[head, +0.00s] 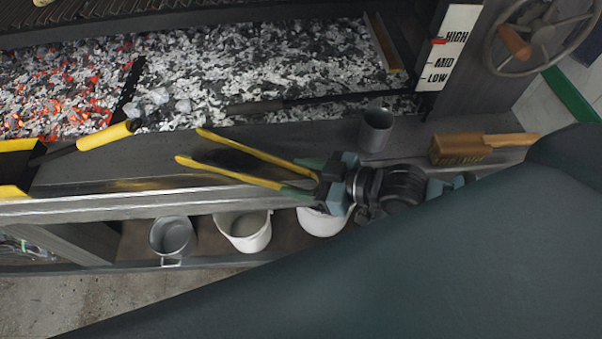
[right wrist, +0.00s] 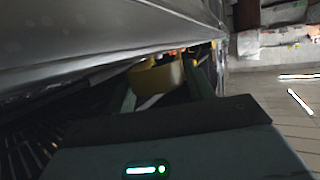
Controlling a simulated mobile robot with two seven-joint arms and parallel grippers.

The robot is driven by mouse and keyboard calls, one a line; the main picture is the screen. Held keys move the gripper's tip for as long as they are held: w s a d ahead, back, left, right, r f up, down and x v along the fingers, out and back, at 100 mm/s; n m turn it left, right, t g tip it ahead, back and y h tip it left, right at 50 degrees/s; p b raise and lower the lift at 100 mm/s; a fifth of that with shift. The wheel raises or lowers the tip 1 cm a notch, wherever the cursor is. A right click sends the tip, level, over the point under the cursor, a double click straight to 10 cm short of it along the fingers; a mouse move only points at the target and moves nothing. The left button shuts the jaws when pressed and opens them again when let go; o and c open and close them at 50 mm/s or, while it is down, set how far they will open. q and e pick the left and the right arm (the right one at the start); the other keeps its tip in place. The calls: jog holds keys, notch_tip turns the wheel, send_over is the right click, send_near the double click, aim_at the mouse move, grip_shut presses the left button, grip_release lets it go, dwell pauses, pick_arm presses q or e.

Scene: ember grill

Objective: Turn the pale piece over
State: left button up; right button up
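My right gripper (head: 308,180) comes in from the right above the counter in front of the ember bed. Its green fingers are closed around a pair of long yellow tongs (head: 232,181), whose two arms spread apart toward the left with nothing between their tips. In the right wrist view, yellow (right wrist: 158,78) shows between the green fingers. A small whitish thing (head: 42,2) shows at the top left edge, by the grill rack, cut off by the frame; I cannot tell whether it is the pale piece. My left gripper is not in view.
The ember bed (head: 250,60) glows red at its left. A yellow-handled tool (head: 105,135) lies at its front edge. A grey cup (head: 376,130) and a wooden brush (head: 462,148) stand right of the tongs. Pots, including a white one (head: 245,231), sit on the lower shelf.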

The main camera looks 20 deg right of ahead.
jog(key=shift+c, duration=0.4)
jog(key=o, duration=0.7)
jog(key=shift+s+d, duration=0.35)
jog(key=shift+d, duration=0.1)
jog(key=v, duration=0.6)
jog(key=shift+s+d+r, duration=0.2)
jog(key=shift+r, duration=0.15)
